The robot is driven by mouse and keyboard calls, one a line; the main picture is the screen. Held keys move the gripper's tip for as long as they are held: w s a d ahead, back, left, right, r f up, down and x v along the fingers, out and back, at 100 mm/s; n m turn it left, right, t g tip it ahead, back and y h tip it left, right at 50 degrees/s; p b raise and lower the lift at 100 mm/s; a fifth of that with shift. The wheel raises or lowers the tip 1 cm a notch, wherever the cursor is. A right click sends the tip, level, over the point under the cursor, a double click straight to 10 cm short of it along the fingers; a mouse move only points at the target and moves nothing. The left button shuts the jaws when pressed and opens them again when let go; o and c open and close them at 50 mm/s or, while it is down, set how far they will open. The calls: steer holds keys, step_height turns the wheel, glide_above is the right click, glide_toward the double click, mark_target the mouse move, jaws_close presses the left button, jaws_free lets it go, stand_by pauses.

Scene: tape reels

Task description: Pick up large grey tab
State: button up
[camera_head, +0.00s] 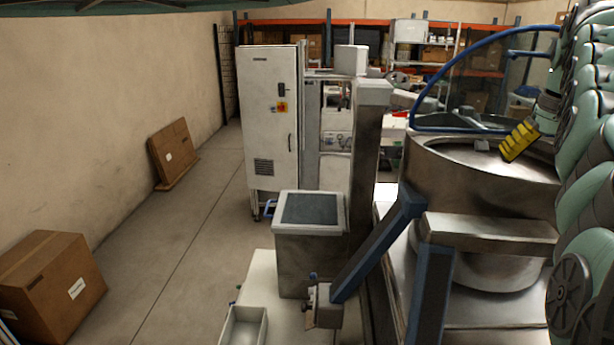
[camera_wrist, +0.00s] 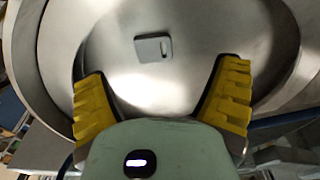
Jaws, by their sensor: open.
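The grey tab (camera_wrist: 153,48) is a small, flat, rounded square with a slot-like mark. It lies on the shiny metal floor of a round bowl in the wrist view. My gripper (camera_wrist: 165,82) has two yellow ridged fingers spread wide apart, with nothing between them. The tab appears beyond the fingertips, roughly centred between them, and is not touched. In the head view my gripper (camera_head: 519,141) is over the metal bowl (camera_head: 470,175), near its right side. A small grey shape (camera_head: 482,145) inside the bowl may be the tab.
A blue curved guard (camera_head: 437,82) rises behind the bowl. A blue-edged metal arm (camera_head: 380,245) and a control box (camera_head: 311,213) stand in front and to the left. A white cabinet (camera_head: 270,115) stands further back. Cardboard boxes (camera_head: 55,280) lie along the left wall, beside open floor.

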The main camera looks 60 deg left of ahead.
steer(key=shift+a+f+p, duration=0.2)
steer(key=shift+a+p, duration=0.1)
steer(key=shift+p, duration=0.05)
steer(key=shift+w+d+f+p, duration=0.1)
steer(key=shift+f+p, duration=0.3)
steer(key=shift+f, duration=0.3)
steer(key=shift+w+f+p, duration=0.1)
steer(key=shift+p, duration=0.45)
steer(key=p, duration=0.1)
steer(key=f+p, duration=0.1)
steer(key=shift+w+d+p, duration=0.15)
steer(key=shift+w+p, duration=0.05)
steer(key=shift+p, duration=0.1)
steer(key=shift+w+d+f+p, duration=0.1)
steer(key=shift+w+f+p, duration=0.15)
steer(key=shift+f+p, duration=0.65)
steer(key=shift+w+f+p, duration=0.1)
steer(key=shift+f+p, duration=0.5)
steer(key=shift+f, duration=0.5)
steer(key=shift+a, duration=0.2)
steer(key=c, duration=0.9)
